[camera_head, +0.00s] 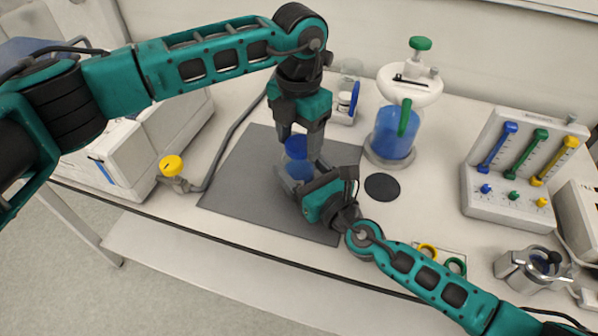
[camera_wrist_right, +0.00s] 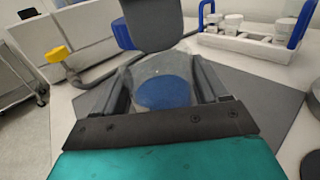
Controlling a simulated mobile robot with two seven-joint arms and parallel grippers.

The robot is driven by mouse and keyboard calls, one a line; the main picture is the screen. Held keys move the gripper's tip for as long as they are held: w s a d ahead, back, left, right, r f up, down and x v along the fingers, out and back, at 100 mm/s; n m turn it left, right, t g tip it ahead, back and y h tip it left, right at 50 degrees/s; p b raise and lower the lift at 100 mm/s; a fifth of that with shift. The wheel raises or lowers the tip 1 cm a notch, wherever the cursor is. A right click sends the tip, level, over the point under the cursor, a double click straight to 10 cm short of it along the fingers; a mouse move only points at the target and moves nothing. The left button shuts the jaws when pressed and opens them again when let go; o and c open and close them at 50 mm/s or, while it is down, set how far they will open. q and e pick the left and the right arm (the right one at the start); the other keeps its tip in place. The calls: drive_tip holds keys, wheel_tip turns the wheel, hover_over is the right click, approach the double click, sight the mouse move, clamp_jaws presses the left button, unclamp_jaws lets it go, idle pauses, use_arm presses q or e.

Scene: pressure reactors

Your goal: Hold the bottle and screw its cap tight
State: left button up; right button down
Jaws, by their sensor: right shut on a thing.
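A clear bottle (camera_head: 297,168) with blue contents stands upright on the grey mat, with a blue cap (camera_head: 296,144) at its top. My right gripper (camera_head: 297,181) is shut on the bottle's body from the front right. In the right wrist view the bottle (camera_wrist_right: 160,90) sits between its two fingers. My left gripper (camera_head: 298,142) points straight down from above, its fingers around the cap. A dark finger of it shows beside the blue cap (camera_wrist_right: 122,34) in the right wrist view. The fingers partly hide the cap, and I cannot tell whether they press on it.
The grey mat (camera_head: 240,180) has free room left of the bottle. A yellow-knobbed valve (camera_head: 172,166) with a hose stands at left. A reactor vessel with blue liquid (camera_head: 392,135), a black disc (camera_head: 382,187) and a flowmeter panel (camera_head: 510,207) stand at right. A white rack (camera_wrist_right: 250,45) is behind.

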use_arm(q)
drive_tip(key=o, duration=0.4)
drive_tip(key=shift+c, duration=0.2)
wheel_tip(320, 180, up, 12)
idle(0.4)
use_arm(e)
unclamp_jaws()
drive_tip(key=b+v, duration=0.1)
drive_tip(key=v, duration=1)
drive_tip(key=shift+s+d+f, duration=0.15)
drive_tip(key=shift+s+d, duration=0.1)
use_arm(q)
drive_tip(key=shift+f, duration=0.75)
use_arm(e)
drive_tip(key=shift+s+d, duration=0.3)
drive_tip(key=shift+s, duration=0.2)
